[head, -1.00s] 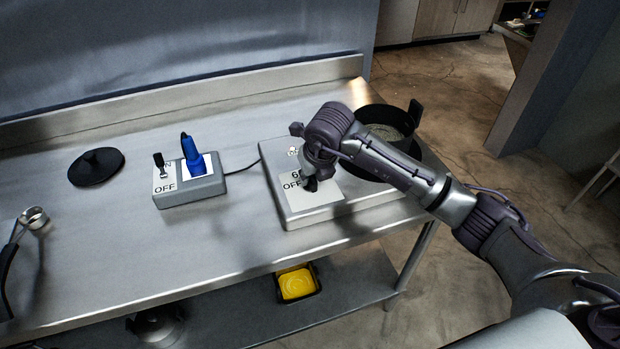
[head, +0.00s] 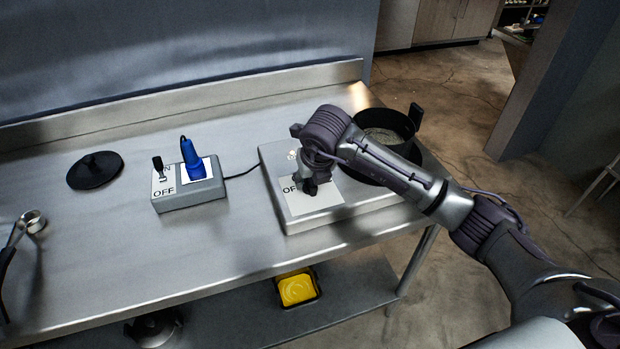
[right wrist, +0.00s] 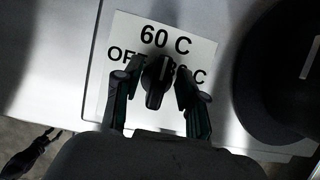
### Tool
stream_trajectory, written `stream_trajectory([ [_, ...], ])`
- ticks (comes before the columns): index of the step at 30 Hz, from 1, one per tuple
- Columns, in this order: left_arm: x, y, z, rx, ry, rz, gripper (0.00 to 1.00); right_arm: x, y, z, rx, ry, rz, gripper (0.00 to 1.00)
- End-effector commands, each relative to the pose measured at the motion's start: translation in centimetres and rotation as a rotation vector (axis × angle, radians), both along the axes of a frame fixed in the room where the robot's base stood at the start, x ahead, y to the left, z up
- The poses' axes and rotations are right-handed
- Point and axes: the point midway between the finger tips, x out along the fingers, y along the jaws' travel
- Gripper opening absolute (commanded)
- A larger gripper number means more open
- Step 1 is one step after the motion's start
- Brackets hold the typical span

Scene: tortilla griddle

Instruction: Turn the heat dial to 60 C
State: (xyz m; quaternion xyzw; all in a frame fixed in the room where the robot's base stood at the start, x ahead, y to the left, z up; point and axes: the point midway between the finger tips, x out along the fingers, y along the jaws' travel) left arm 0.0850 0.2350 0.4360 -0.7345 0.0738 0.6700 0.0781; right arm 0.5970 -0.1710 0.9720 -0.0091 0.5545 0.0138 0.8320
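The heat dial (right wrist: 157,80) is a black knob with a white line, on a white label (right wrist: 205,50) reading OFF, 60 C and a partly hidden mark at right. Its white line points up, tilted slightly right, toward the 60 C print. The label is on the grey griddle base (head: 350,217). My right gripper (right wrist: 158,73) has one finger on each side of the dial, with small gaps showing, so it looks open around it. In the head view the right gripper (head: 310,186) is over the label and hides the dial. My left gripper is not in view.
A black pan (head: 410,135) sits on the griddle's right side, close to my right arm. A grey switch box (head: 190,200) with a blue plug (head: 192,158) stands to the left. A black lid (head: 95,170) lies further left. The front middle of the table is clear.

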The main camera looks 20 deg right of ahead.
Motion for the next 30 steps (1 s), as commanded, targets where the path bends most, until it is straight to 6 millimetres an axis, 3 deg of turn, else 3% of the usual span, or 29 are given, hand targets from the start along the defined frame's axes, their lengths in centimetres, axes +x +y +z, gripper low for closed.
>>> stream_trajectory([
  [11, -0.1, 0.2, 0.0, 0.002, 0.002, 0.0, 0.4, -0.3, 0.0, 0.8, 0.0, 0.0, 0.002, 0.42],
  [24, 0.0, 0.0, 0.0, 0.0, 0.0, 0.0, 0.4, -3.6, -0.1, 8.8, -0.001, -0.002, 0.002, 0.42],
  [30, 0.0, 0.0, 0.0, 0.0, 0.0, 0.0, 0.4, -4.5, -0.2, 10.7, 0.0, 0.0, 0.0, 0.42],
])
